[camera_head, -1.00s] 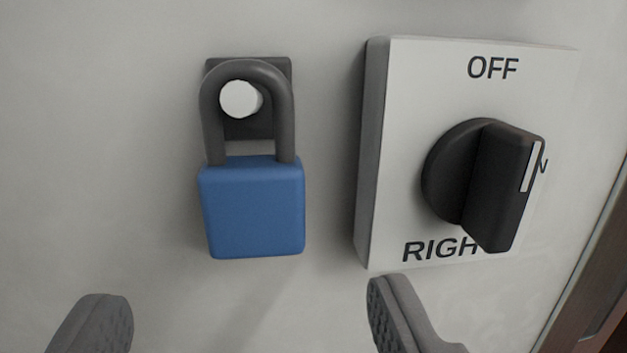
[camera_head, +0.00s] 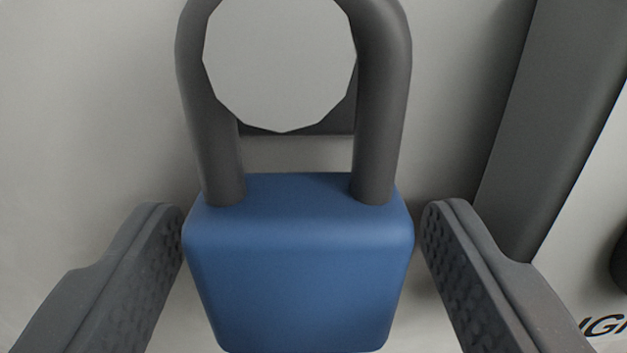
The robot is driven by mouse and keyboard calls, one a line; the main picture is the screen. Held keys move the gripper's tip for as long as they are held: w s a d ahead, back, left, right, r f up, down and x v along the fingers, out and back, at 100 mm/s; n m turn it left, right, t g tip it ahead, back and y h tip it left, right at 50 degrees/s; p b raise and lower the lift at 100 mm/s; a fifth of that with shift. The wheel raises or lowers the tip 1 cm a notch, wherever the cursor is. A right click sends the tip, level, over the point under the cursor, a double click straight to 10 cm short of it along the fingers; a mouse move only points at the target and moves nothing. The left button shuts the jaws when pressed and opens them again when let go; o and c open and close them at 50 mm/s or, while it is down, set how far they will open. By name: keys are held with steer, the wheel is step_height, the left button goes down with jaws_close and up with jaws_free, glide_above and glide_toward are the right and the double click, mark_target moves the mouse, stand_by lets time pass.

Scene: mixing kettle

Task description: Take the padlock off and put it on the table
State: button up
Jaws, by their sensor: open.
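The padlock (camera_head: 298,265) has a blue body and a dark grey shackle. It hangs upright in the middle of the head camera view, its shackle looped around a pale round peg (camera_head: 281,65). My gripper (camera_head: 303,225) is open, with one finger on each side of the blue body. Narrow gaps seem to show between the fingertips and the body; I cannot tell whether either one touches. The top of the shackle is cut off by the picture edge. The table is not in view.
A dark plate (camera_head: 325,122) sits behind the peg on the pale wall panel (camera_head: 90,110). The switch box (camera_head: 545,120) stands out from the panel close on the right, with part of its lettering and dark knob at the picture edge.

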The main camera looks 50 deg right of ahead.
mark_target(293, 280)
steer(key=c, duration=1)
steer(key=shift+s+a+r+p, duration=0.15)
steer(key=shift+a+r+p, duration=0.1)
steer(key=shift+r+p, duration=0.55)
steer(key=shift+c, duration=0.2)
steer(key=shift+f, duration=0.2)
steer(key=shift+p+v, duration=0.65)
steer(key=shift+v, duration=2.15)
